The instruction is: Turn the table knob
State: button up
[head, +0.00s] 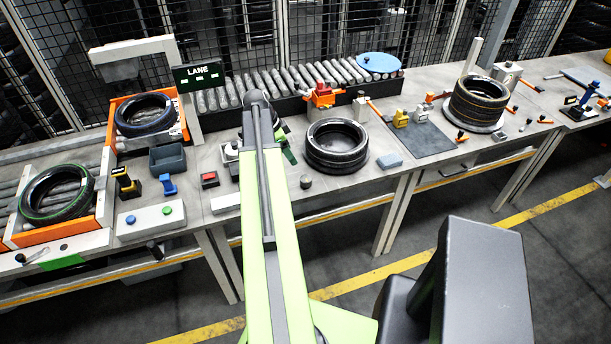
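A small dark round knob (305,182) stands on the grey table top near its front edge, just right of my arm. It is small in the head view, and its turn position cannot be read. My green arm reaches up the middle of the picture to a dark joint above the table. Dark parts (287,146) show just right of the arm, left of the nearest tyre; they may belong to my gripper. The fingers cannot be made out, and the arm hides what is behind it. No contact with the knob is visible.
A black tyre (337,146) lies right of my arm. A blue-grey block (389,161) lies right of the knob. A button box (151,219) and a red button (209,179) are to the left. A roller conveyor (290,82) runs behind. Floor in front is mostly clear.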

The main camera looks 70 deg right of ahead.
aim_at(306, 178)
jog(key=b+x, duration=1.6)
jog(key=x, duration=0.1)
jog(key=shift+w+f, duration=0.1)
jog(key=shift+f, duration=0.2)
jog(key=shift+r, duration=0.1)
jog(key=c, duration=1.2)
jog(key=shift+d, duration=0.35)
jog(key=shift+c, duration=0.8)
jog(key=shift+a, duration=0.25)
jog(key=shift+n, duration=0.4)
